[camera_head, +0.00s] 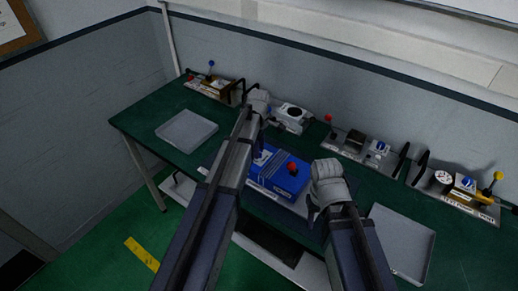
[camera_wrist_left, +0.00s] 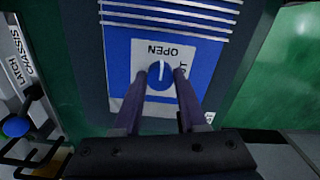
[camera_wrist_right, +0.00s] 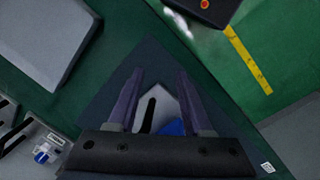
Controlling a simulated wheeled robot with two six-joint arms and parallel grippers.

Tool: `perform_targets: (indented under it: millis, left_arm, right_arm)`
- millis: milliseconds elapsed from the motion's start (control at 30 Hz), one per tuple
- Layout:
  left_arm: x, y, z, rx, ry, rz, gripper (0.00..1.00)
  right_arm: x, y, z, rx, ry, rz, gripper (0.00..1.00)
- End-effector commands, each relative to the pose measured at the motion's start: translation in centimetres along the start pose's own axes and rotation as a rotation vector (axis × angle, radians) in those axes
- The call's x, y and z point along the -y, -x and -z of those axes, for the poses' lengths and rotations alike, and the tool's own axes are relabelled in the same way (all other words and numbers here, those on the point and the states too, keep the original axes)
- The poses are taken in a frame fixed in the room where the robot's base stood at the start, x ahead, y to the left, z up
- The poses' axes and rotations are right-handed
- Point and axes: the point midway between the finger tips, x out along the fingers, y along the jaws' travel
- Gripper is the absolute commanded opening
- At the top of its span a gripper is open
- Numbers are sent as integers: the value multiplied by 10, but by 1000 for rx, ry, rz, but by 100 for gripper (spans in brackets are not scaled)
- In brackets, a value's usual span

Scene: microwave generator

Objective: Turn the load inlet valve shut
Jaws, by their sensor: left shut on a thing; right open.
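The load inlet valve is a small round blue knob (camera_wrist_left: 160,76) with a white pointer line, on a blue panel (camera_wrist_left: 118,50). Its label (camera_wrist_left: 165,50) reads OPEN, upside down in the left wrist view, and the pointer line runs towards that word. A second word at the right is partly hidden. My left gripper (camera_wrist_left: 161,78) is shut on the knob, one finger on each side. My right gripper (camera_wrist_right: 158,82) is open and empty, near the unit's right side.
A red ball (camera_head: 293,168) sits on top of the blue unit. Grey trays (camera_head: 187,130) and (camera_head: 405,240) lie left and right on the green bench. Several small devices with levers line the wall, including a yellow-ball lever (camera_head: 498,176) at the far right.

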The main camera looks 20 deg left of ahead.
Motion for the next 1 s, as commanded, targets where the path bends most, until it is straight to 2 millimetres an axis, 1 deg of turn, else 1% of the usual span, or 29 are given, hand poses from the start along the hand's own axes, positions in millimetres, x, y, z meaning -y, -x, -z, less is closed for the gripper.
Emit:
perform_targets:
  millis: [267,467,1000]
  left_arm:
    - [0,0,0,0,-23,0,0]
    - [0,0,0,0,-123,0,0]
    - [2,0,0,0,-619,0,0]
  right_arm:
    - [0,0,0,0,0,0,50]
    - [0,0,0,0,0,0,50]
    - [0,0,0,0,0,0,50]
